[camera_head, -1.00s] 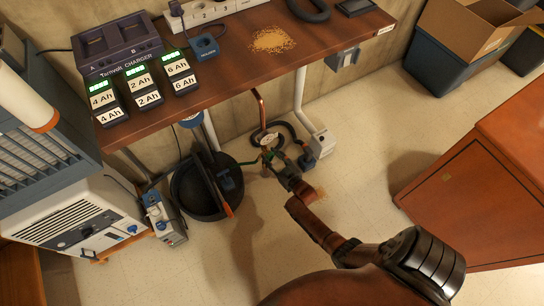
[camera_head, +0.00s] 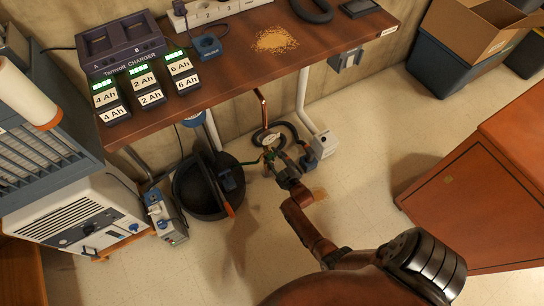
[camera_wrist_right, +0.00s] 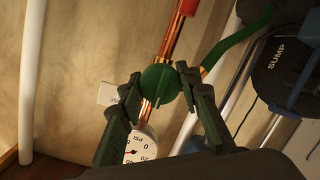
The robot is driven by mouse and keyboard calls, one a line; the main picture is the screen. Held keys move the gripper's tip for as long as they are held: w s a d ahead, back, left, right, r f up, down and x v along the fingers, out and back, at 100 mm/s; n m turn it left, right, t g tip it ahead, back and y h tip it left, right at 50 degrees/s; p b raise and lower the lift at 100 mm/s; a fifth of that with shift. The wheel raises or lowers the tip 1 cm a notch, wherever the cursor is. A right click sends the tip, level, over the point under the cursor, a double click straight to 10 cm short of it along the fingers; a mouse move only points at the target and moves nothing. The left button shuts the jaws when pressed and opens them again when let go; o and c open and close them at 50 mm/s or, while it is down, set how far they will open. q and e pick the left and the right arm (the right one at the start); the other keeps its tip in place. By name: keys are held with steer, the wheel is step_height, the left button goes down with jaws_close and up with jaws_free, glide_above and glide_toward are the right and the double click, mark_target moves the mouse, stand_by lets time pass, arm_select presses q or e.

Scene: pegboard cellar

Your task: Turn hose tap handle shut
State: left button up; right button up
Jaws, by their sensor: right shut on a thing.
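The hose tap's round green handle (camera_wrist_right: 160,90) shows in the right wrist view, on a copper pipe (camera_wrist_right: 173,40) against the wall. A green hose (camera_wrist_right: 238,42) leads off to its right. My right gripper (camera_wrist_right: 161,86) has a dark green finger on each side of the handle and is shut on it. In the head view my right gripper (camera_head: 279,161) is low beneath the workbench, at the tap; the handle is mostly hidden there by the fingers. My left gripper is out of view.
A white PSI gauge (camera_wrist_right: 138,147) sits close by the fingers. A black sump bucket (camera_head: 205,207) stands left of the tap, and a white pipe (camera_head: 302,88) rises to its right. The workbench (camera_head: 225,85) overhangs. A reddish cabinet (camera_head: 480,190) stands right; floor between is clear.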

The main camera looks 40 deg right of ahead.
steer(key=shift+a+f, duration=0.1)
steer(key=shift+a, duration=0.15)
steer(key=o, duration=0.9)
steer(key=shift+o, duration=1.3)
steer(key=shift+d, duration=0.1)
steer(key=shift+d, duration=0.1)
steer(key=v, duration=1.2)
steer(key=shift+s, duration=0.1)
